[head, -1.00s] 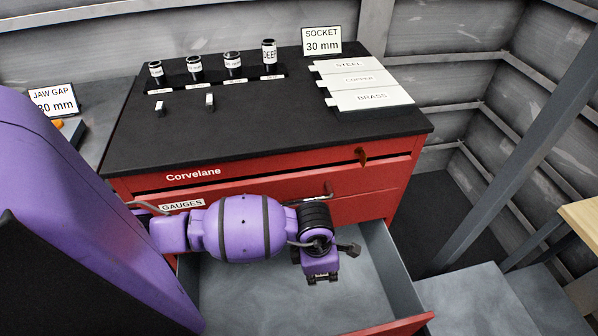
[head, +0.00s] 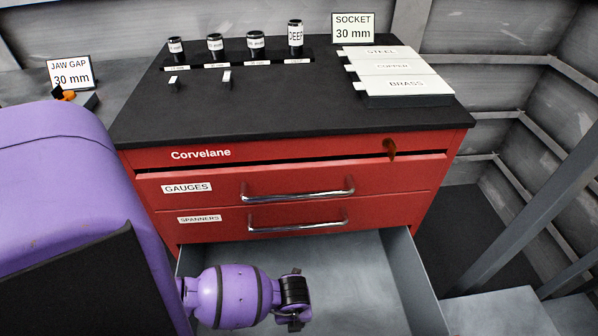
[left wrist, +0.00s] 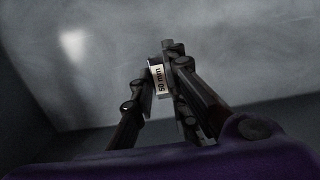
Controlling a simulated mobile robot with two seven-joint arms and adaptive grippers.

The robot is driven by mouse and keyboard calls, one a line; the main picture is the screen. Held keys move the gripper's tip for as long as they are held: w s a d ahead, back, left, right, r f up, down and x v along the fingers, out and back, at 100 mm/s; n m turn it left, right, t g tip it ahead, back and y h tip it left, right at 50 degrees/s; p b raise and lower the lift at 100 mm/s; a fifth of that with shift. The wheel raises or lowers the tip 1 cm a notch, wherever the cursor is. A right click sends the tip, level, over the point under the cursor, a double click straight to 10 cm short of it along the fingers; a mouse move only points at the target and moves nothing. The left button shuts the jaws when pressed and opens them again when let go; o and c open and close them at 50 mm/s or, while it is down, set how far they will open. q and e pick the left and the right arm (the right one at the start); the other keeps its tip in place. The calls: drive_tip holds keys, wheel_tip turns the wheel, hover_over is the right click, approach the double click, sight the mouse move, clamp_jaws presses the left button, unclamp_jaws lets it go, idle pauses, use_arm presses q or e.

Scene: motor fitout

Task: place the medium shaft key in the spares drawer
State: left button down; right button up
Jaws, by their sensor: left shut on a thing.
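The medium shaft key (left wrist: 158,79) shows in the left wrist view as a small pale block marked 50 mm. My left gripper (left wrist: 160,72) is shut on it, with a finger on each side. In the head view, my left wrist and gripper (head: 292,322) are over the open bottom drawer (head: 385,285), near the lower picture edge; the key cannot be made out there. The drawer's grey inside looks bare where it shows, and its front is out of the picture. My right gripper is not in view.
The red cabinet has shut drawers labelled GAUGES (head: 187,187) and SPANNERS (head: 199,219), with protruding handles. On its black top (head: 290,115) are several sockets, two small blocks (head: 173,82) (head: 226,78) and plates marked STEEL, COPPER and BRASS (head: 405,85).

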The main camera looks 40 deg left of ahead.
use_arm(q)
wheel_tip(320, 180, down, 3)
drive_tip(key=shift+f, duration=0.1)
drive_tip(key=shift+f+b, duration=0.85)
drive_tip(key=shift+f, duration=1.5)
drive_tip(key=c, duration=1.7)
unclamp_jaws()
drive_tip(key=shift+f, duration=0.1)
drive_tip(key=shift+r, duration=0.3)
drive_tip(key=r+p, duration=0.1)
drive_tip(key=r, duration=0.3)
drive_tip(key=r+p, duration=0.1)
drive_tip(key=r, duration=0.2)
drive_tip(key=s+d+r+p, duration=0.1)
drive_tip(key=r, duration=0.3)
drive_tip(key=shift+d+r, duration=0.1)
drive_tip(key=shift+r, duration=0.25)
